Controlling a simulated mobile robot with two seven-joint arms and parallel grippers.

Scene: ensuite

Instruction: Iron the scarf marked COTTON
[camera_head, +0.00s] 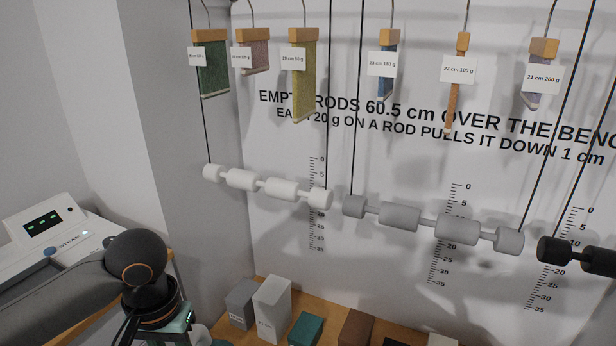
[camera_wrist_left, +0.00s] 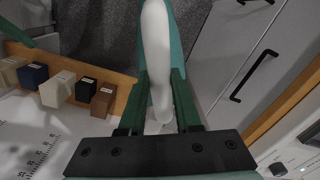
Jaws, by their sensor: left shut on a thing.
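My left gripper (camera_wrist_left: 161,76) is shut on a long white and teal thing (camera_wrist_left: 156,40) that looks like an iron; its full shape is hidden. In the head view my left arm comes in at the lower left, and the fingers are out of sight. Several small cloths hang in a row at the top of the wall, among them a green one (camera_head: 213,70), a yellow one (camera_head: 303,85) and a lavender one (camera_head: 538,92). Their tags give lengths and weights; I cannot read COTTON on any. My right gripper is not in view.
White rods (camera_head: 265,185), grey rods (camera_head: 435,222) and black rods (camera_head: 580,255) hang on cords before the wall scales. Blocks, including a tall white one (camera_head: 272,308), stand on the wooden bench (camera_head: 262,280) below. A white box marked STEAM (camera_head: 42,228) stands at left.

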